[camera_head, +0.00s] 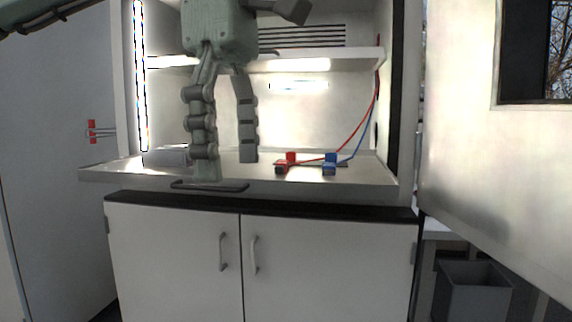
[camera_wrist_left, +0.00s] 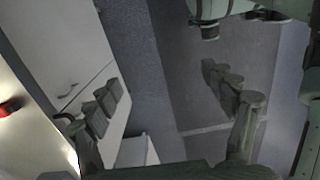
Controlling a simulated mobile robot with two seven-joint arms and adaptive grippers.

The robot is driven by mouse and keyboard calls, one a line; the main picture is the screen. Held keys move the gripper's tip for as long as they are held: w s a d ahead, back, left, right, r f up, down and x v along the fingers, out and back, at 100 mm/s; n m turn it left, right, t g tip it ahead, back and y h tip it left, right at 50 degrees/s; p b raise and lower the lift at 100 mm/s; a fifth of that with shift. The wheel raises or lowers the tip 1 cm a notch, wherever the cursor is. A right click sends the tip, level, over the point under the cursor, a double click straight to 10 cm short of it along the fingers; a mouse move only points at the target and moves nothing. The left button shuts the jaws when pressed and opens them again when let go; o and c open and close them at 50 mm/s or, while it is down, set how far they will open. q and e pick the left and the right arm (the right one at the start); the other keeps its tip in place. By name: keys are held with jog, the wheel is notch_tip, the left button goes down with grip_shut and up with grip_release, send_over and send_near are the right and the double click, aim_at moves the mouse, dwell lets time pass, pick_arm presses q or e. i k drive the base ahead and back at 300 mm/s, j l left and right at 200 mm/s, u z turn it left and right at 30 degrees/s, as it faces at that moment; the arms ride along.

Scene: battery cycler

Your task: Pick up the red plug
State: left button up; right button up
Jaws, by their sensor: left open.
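The red plug (camera_head: 290,158) lies on the cabinet's shelf, right of the middle, with a red cable rising from it to the right wall. In the left wrist view the red plug (camera_wrist_left: 10,107) shows at the far left edge, partly cut off. A blue plug (camera_head: 330,160) lies just right of it with a blue cable. My left gripper (camera_head: 229,170) hangs fingers down in front of the shelf, left of the red plug and apart from it. It is open and empty; its fingers also show in the left wrist view (camera_wrist_left: 165,130). My right gripper does not show.
The shelf (camera_head: 370,176) sits inside a lit, open cabinet with an upper shelf (camera_head: 350,58) above. White cupboard doors (camera_head: 175,250) with handles are below. An open door panel (camera_head: 500,190) stands at right, over a grey bin (camera_head: 474,290). A red item (camera_head: 92,131) is on the left wall.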

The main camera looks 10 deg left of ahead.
aim_at(281, 167)
jog(key=i, duration=1.2)
